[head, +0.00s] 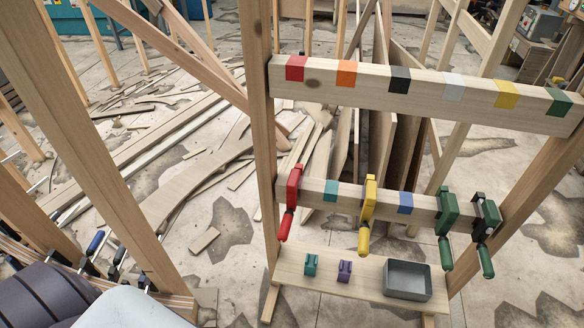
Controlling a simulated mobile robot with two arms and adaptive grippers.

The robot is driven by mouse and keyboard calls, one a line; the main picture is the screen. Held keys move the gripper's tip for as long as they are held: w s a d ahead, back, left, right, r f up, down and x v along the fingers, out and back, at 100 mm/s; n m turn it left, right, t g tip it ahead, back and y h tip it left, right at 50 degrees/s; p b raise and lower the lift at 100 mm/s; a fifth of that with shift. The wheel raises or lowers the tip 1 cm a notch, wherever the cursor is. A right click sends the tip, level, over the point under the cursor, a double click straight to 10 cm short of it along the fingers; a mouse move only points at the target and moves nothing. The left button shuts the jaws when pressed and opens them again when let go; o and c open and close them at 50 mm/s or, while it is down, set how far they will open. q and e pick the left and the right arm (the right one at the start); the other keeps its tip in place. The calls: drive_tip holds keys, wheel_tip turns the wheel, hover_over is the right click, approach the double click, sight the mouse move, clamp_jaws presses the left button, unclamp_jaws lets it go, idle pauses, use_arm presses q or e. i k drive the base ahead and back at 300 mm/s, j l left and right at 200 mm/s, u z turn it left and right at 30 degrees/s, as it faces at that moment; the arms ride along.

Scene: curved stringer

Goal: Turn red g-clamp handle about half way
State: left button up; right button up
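The red g-clamp (294,188) is fixed on the left end of the lower wooden rail (335,193). Its red handle (286,226) hangs below the clamp body, pointing down and slightly left. The handle's turn angle cannot be told from this view. Neither my left nor my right gripper shows in the head view. Nothing is seen touching the red clamp.
A yellow clamp (369,200), a green clamp (447,210) and a black clamp with a green handle (486,262) hang along the same rail. Below, a shelf (330,275) holds a grey box (408,281). An upper beam (430,88) with coloured bands crosses above.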

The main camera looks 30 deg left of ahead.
sight(286, 224)
drive_tip(key=u, duration=0.9)
